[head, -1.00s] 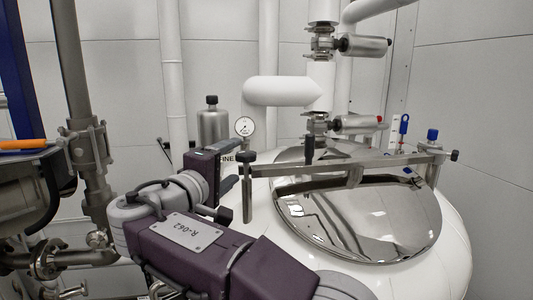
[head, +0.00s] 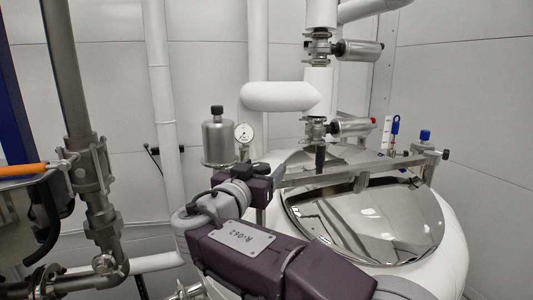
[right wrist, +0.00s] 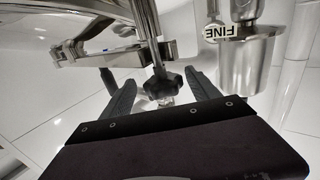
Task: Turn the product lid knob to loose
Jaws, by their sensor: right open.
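The shiny domed lid (head: 375,225) sits on top of the white tank, with a metal bar (head: 335,170) across it. In the right wrist view, a black lobed knob (right wrist: 166,83) on a metal rod stands at the end of the bar. My right gripper (right wrist: 155,76) is open, with one dark finger on each side of the knob; I see a gap on both sides. In the head view my right gripper (head: 255,170) is at the bar's left end, and its dark parts largely blend with the knob there. My left gripper is out of view.
A steel canister (head: 217,140) and a round gauge (head: 243,132) stand close behind the right gripper. White pipes with valves (head: 330,126) rise behind the lid. Blue-capped fittings (head: 425,136) are at the bar's far right. Grey piping (head: 92,170) stands at left.

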